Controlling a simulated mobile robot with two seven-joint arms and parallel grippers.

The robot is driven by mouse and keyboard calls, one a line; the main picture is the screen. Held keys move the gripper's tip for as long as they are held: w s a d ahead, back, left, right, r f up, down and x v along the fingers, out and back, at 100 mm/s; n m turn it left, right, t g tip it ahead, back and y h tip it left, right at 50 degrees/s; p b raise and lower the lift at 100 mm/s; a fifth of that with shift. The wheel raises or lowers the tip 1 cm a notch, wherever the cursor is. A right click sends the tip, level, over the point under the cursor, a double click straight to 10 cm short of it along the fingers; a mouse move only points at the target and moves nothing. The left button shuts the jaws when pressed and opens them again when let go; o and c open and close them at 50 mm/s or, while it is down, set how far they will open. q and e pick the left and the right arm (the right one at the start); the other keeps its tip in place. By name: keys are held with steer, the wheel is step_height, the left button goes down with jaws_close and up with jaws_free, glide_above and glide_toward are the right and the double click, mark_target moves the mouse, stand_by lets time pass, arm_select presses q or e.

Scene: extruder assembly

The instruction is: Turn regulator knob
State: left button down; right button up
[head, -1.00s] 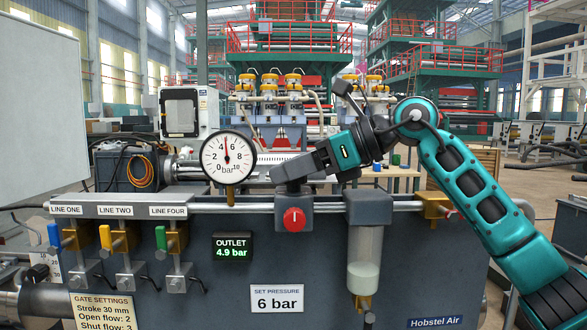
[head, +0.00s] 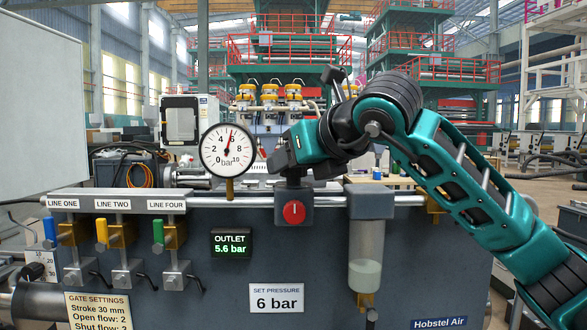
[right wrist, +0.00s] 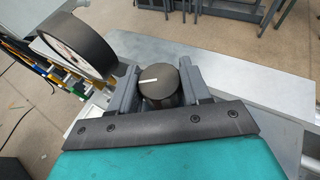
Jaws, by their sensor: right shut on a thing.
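The black regulator knob (right wrist: 158,86) with a white mark sits between the two fingers of my right gripper (right wrist: 157,84) in the right wrist view. In the head view my right gripper (head: 292,177) is over the top of the grey regulator block (head: 293,221) and hides the knob. The outlet display (head: 231,243) reads 5.6 bar. The set pressure sign (head: 276,298) says 6 bar. The round gauge (head: 227,150) has its red needle a little right of straight up. My left gripper is not in view.
The gauge (right wrist: 75,45) stands close left of the gripper in the right wrist view. A clear filter bowl (head: 366,250) hangs right of the block. Blue, yellow and green valve levers (head: 101,233) are at the left.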

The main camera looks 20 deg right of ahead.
steer(key=shift+m+h, duration=0.3)
steer(key=shift+h, duration=0.1)
steer(key=o, duration=1)
steer(key=shift+c, duration=0.2)
steer(key=shift+s, duration=0.1)
steer(key=v, duration=1.2)
steer(key=shift+s, duration=0.4)
steer(key=shift+d+r, duration=0.1)
steer(key=shift+r, duration=0.05)
